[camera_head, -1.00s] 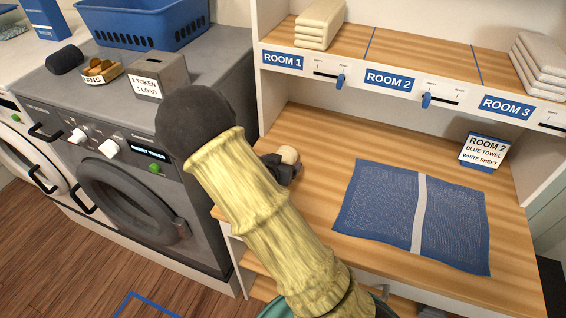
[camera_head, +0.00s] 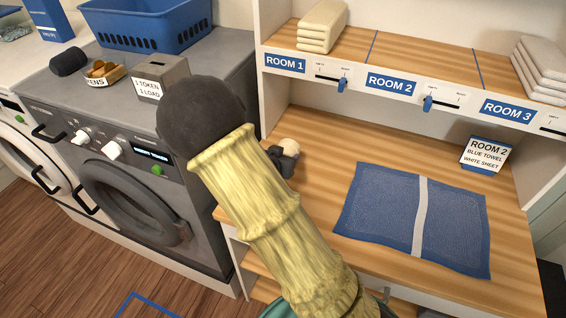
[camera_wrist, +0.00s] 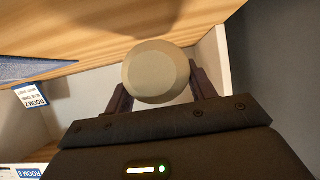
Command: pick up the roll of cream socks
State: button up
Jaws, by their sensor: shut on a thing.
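The roll of cream socks (camera_wrist: 157,71) is between the two fingers of my gripper (camera_wrist: 158,88) in the wrist view, with its round end showing. In the head view the roll (camera_head: 290,145) shows as a small cream piece at the dark tip of my gripper (camera_head: 283,160), over the left end of the wooden counter (camera_head: 315,200). My gripper is shut on the roll. A shadow on the wood lies apart from the roll in the wrist view. My arm hides part of the counter's left side.
A blue towel with a grey stripe (camera_head: 375,205) lies flat on the counter. A ROOM 2 card (camera_head: 485,154) stands behind it. The labelled shelf (camera_head: 410,55) overhangs the back, with folded cream cloths (camera_head: 322,27) on it. A grey washer (camera_head: 130,195) stands left.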

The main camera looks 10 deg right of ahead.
notch_tip(320, 180, up, 6)
jog(key=shift+r+p, duration=0.1)
jog(key=shift+p, duration=0.5)
jog(key=o, duration=0.4)
jog(key=c, duration=0.8)
jog(key=shift+w, duration=0.1)
